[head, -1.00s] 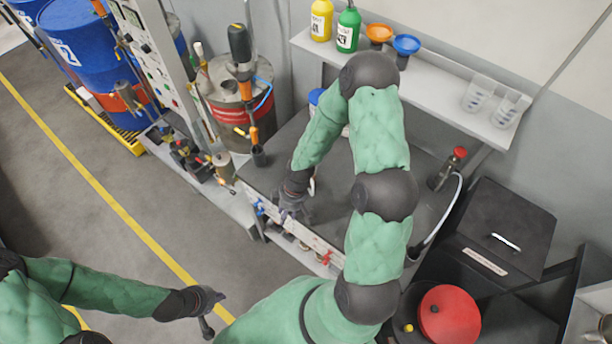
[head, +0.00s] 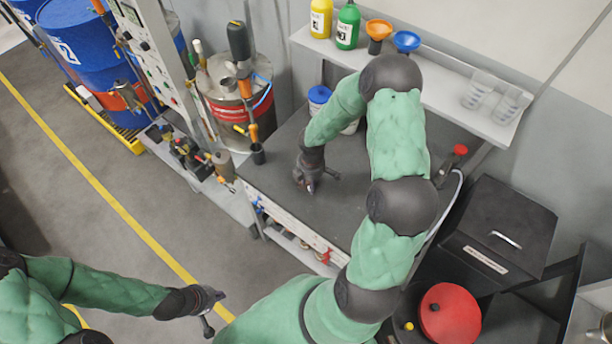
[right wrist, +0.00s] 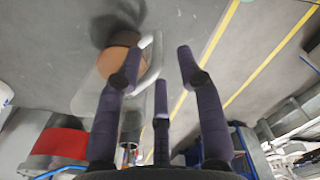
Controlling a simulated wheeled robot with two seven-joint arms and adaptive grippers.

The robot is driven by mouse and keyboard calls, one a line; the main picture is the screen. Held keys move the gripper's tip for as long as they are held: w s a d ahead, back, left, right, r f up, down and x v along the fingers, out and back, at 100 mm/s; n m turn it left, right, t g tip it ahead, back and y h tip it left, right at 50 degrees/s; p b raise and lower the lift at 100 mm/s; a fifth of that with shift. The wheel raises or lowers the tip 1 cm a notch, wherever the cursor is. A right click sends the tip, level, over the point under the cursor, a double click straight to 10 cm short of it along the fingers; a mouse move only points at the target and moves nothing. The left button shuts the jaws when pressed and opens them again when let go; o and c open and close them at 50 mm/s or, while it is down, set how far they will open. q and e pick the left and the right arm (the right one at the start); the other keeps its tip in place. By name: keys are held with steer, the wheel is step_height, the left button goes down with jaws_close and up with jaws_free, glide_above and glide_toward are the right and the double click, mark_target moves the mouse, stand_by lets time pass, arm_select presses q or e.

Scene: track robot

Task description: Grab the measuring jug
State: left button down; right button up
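A clear vessel with a pale curved handle (right wrist: 153,58), likely the measuring jug, shows just beyond the fingers in the right wrist view. A round brown shape shows at its body, and I cannot tell if it is inside or behind. My right gripper (right wrist: 160,72) has its dark fingers spread, with the handle close to the left finger; no firm hold shows. In the head view the right gripper (head: 312,180) is over the dark table (head: 275,180), and no jug can be made out there. My left gripper (head: 217,311) is open and empty over the floor.
Two clear marked cups (head: 478,91) stand on the wall shelf (head: 440,95), with yellow and green bottles and two funnels (head: 405,42). A blue-lidded tub (head: 319,95) stands behind my right forearm. A drum (head: 235,105) stands left of the table.

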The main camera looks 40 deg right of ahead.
steer(key=f, duration=0.5)
steer(key=shift+s+d, duration=0.2)
steer(key=shift+d, duration=0.15)
jaws_close()
